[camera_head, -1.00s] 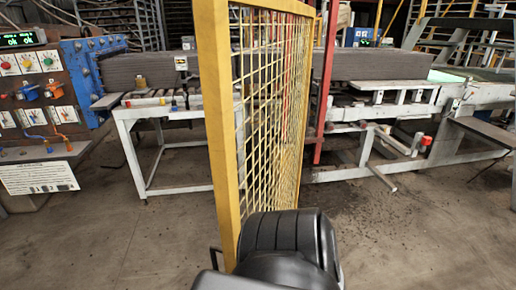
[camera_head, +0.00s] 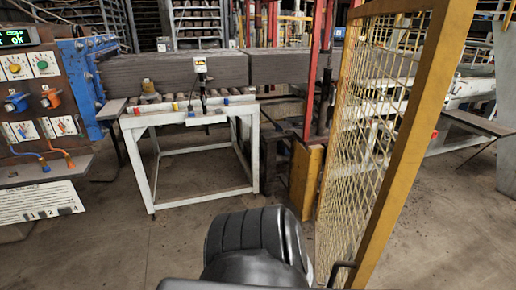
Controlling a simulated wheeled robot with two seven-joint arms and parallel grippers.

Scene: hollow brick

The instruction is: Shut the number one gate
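A yellow-framed mesh gate (camera_head: 447,72) stands on the right of the head view, swung at an angle. Its near upright post slants down to the lower middle, and a dark handle (camera_head: 341,268) shows low on it. A black rounded arm part of mine is at the bottom centre, just left of the handle. Whether it touches the gate cannot be told. No gripper fingers are visible. I see no number on the gate.
A control panel (camera_head: 30,75) with knobs and cables stands at the left. A white roller table (camera_head: 190,118) and long grey clay blocks (camera_head: 150,72) run across the back. A yellow post (camera_head: 305,178) stands beside the gate. The concrete floor (camera_head: 130,245) at left front is clear.

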